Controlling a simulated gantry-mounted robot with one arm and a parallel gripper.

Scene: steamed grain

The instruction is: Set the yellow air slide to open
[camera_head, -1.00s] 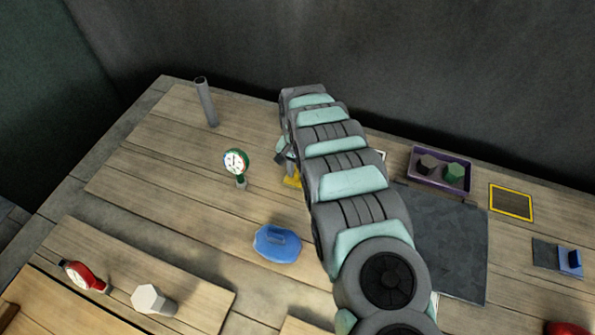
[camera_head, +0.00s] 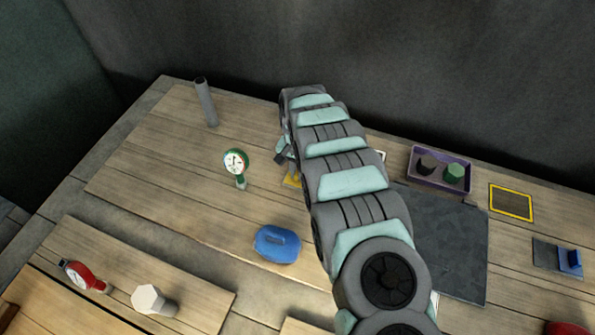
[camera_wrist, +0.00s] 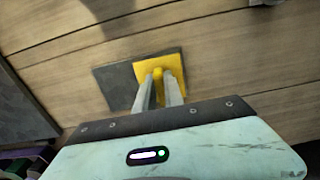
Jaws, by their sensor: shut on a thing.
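The yellow air slide (camera_wrist: 173,62) is a yellow plate with a raised yellow tab, beside a bare dark grey base plate (camera_wrist: 113,85) on its left in the wrist view. In the head view only a small yellow part of it (camera_head: 290,181) shows beside my arm. My gripper (camera_wrist: 158,82) is shut on its yellow tab, one finger on each side. My arm hides most of the slide and gripper in the head view.
A green-rimmed gauge (camera_head: 236,161) stands left of the slide, and a blue lidded object (camera_head: 277,244) in front. A purple tray (camera_head: 440,170), yellow-framed panel (camera_head: 511,202) and blue slide (camera_head: 569,261) are to the right. A grey pipe (camera_head: 206,102) stands at back left.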

